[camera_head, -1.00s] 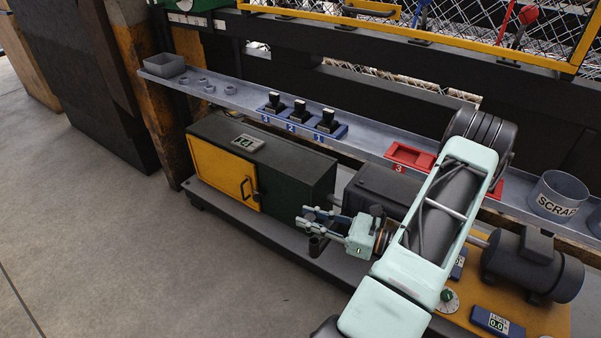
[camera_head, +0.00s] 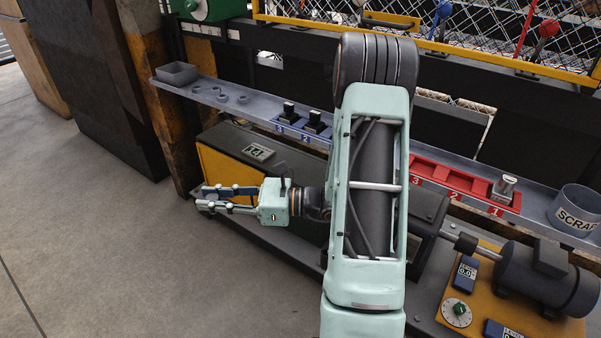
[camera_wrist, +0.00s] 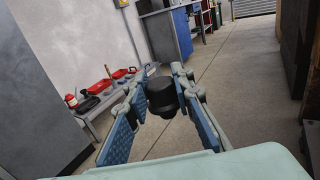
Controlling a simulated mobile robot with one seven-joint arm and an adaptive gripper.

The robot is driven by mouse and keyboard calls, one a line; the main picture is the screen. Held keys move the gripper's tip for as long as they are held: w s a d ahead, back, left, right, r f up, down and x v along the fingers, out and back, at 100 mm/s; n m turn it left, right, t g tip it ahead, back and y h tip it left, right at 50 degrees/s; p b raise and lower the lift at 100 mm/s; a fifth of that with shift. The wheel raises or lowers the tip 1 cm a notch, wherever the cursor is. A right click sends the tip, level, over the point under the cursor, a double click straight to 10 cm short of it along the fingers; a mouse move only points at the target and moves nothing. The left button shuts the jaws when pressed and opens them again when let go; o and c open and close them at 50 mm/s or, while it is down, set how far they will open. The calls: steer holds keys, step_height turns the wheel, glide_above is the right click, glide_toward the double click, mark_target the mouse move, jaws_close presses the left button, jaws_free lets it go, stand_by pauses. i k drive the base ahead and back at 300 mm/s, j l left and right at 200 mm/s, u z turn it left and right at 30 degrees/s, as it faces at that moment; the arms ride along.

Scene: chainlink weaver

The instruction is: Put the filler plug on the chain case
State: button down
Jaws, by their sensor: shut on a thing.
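My gripper (camera_head: 206,198) points left in the head view, in front of the case with the yellow front (camera_head: 225,172). In the wrist view my gripper (camera_wrist: 157,79) is shut on a black, round, stepped piece (camera_wrist: 162,97), which looks like the filler plug. In the head view the held piece cannot be made out between the fingers. I cannot tell whether the chain case is this yellow-fronted case or the dark box (camera_head: 428,210) beside the motor. My arm hides much of the space between them.
A grey shelf runs behind, with a blue rack (camera_head: 291,126) of black-topped pieces, a red tray (camera_head: 455,181) holding a silver piece (camera_head: 504,187), and a scrap bin (camera_head: 577,208). A motor (camera_head: 545,270) stands at right. The floor (camera_head: 120,250) at left is clear.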

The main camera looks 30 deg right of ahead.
mark_target(309, 178)
steer(key=i+j, duration=0.9)
steer(key=j, duration=0.25)
steer(key=i+j+z, duration=0.15)
steer(key=z, duration=1.75)
steer(key=i+j+z, duration=0.15)
steer(key=z, duration=0.75)
steer(key=i+j, duration=0.65)
steer(key=j, duration=0.1)
